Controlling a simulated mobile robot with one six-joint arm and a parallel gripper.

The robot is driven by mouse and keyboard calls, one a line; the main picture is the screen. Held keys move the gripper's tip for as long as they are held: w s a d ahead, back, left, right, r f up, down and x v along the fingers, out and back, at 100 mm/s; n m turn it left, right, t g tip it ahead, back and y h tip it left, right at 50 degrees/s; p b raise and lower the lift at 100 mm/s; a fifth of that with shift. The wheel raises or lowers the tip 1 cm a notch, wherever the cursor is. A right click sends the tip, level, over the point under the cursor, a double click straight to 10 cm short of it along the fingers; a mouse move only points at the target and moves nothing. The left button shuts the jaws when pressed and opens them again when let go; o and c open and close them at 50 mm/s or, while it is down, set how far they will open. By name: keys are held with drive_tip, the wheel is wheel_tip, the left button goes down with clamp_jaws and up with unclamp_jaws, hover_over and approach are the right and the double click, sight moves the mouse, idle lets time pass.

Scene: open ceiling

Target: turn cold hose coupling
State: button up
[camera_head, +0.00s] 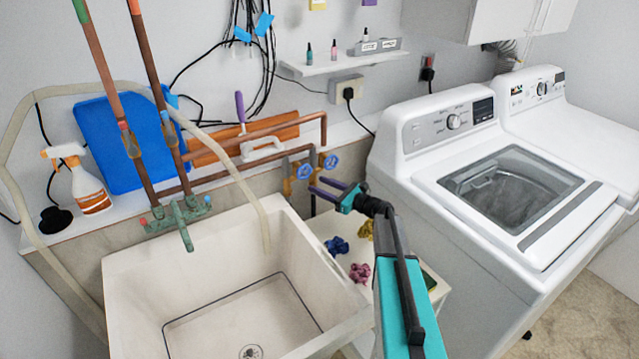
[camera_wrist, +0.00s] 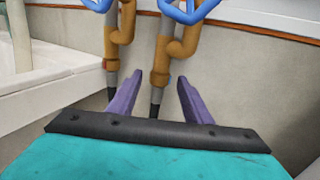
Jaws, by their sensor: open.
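Two brass valves with blue handwheels show in the head view, a left one (camera_head: 302,172) and a right one (camera_head: 330,162), on the wall between sink and washer. In the wrist view the left valve body (camera_wrist: 121,36) and the right valve body (camera_wrist: 176,48) each run down to a coupling with a dark hose below. I cannot tell by marking which is cold. My gripper (camera_wrist: 158,92) is open, its purple fingers on either side of the right coupling (camera_wrist: 158,80), with visible gaps. In the head view my gripper (camera_head: 332,190) is just below the valves.
A white sink (camera_head: 130,280) stands left, and a washing machine (camera_head: 470,170) close on the right. Crumpled cloths, blue (camera_head: 337,246) and pink (camera_head: 360,272), lie on a low white surface beneath my arm. Copper pipes (camera_head: 250,135) run along the wall above the sink.

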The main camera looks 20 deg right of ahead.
drive_tip(key=shift+w+a, duration=0.35)
drive_tip(key=shift+w, duration=0.1)
drive_tip(key=shift+c, duration=0.4)
drive_tip(key=c, duration=1)
drive_tip(key=shift+s+a+f+m+t+h+b, duration=0.1)
drive_tip(key=shift+s+a+m+t+h+b, duration=0.1)
drive_tip(key=shift+m+t+h+b, duration=0.55)
drive_tip(key=shift+a+h+b, duration=0.1)
drive_tip(key=shift+h+b, duration=0.45)
drive_tip(key=shift+b, duration=0.25)
drive_tip(key=shift+a+m+t+h+b, duration=0.1)
drive_tip(key=shift+m+t+h+b, duration=0.15)
drive_tip(key=shift+m+h+b, duration=0.6)
drive_tip(key=m+h+b, duration=0.1)
drive_tip(key=h+b, duration=0.1)
drive_tip(key=b, duration=0.1)
drive_tip(key=shift+a+t, duration=0.15)
drive_tip(key=shift+t, duration=0.25)
drive_tip(key=shift+r+b, duration=0.2)
drive_tip(key=shift+b, duration=0.1)
